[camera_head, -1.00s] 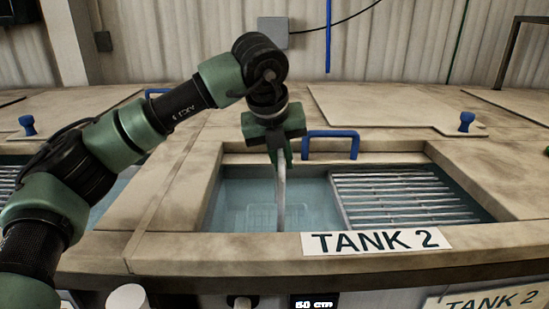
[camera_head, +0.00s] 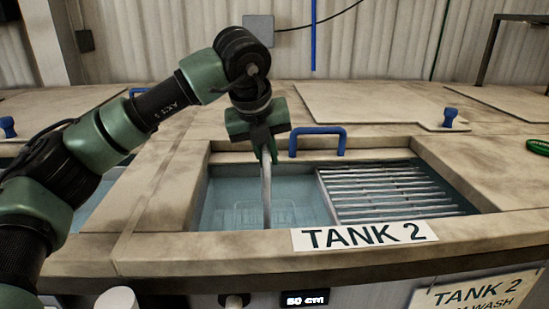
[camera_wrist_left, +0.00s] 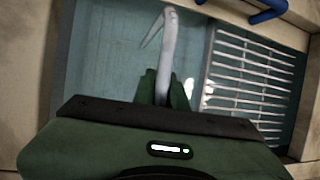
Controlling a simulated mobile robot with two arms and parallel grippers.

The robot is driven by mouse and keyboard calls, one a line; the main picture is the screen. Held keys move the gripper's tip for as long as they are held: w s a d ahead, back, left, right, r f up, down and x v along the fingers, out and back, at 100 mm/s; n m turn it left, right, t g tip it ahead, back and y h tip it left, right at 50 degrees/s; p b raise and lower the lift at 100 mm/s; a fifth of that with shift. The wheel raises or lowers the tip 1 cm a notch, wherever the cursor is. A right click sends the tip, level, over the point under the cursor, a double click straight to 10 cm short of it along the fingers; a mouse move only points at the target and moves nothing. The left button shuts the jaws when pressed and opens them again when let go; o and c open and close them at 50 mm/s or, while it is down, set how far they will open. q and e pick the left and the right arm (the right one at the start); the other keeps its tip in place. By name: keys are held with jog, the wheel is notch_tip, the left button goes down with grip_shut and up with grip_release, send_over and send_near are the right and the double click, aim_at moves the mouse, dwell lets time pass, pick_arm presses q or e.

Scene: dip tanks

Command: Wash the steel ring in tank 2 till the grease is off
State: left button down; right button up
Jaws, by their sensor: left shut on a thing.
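Tank 2 (camera_head: 365,237), named by its label, is an open basin of bluish liquid (camera_head: 225,195). My left gripper (camera_head: 265,155) is above its left half, pointing down, shut on a pale grey rod (camera_head: 266,195). The rod reaches down towards the liquid. In the left wrist view my gripper (camera_wrist_left: 163,88) holds the same rod (camera_wrist_left: 167,50), which bends into a thin hook at its far end. I cannot make out the steel ring or any grease. My right gripper is not in view.
A slatted metal rack (camera_head: 390,190) fills the tank's right half. A faint basket-like shape (camera_head: 265,215) lies under the liquid. A blue handle (camera_head: 318,141) stands behind the tank. A green oval thing (camera_head: 539,147) lies at the far right. The rim is clear.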

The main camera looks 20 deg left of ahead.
pick_arm(q)
jog(key=shift+w+d+f+b, duration=0.15)
jog(key=shift+d+f+b, duration=0.05)
jog(key=shift+f+b, duration=0.25)
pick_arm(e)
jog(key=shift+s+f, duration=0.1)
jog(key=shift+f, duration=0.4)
pick_arm(q)
notch_tip(320, 180, up, 23)
jog(key=d+p, duration=0.1)
jog(key=p, duration=1.5)
jog(key=shift+w+p, duration=0.15)
jog(key=shift+p, duration=0.2)
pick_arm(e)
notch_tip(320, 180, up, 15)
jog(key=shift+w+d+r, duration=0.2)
pick_arm(q)
jog(key=shift+f, duration=0.1)
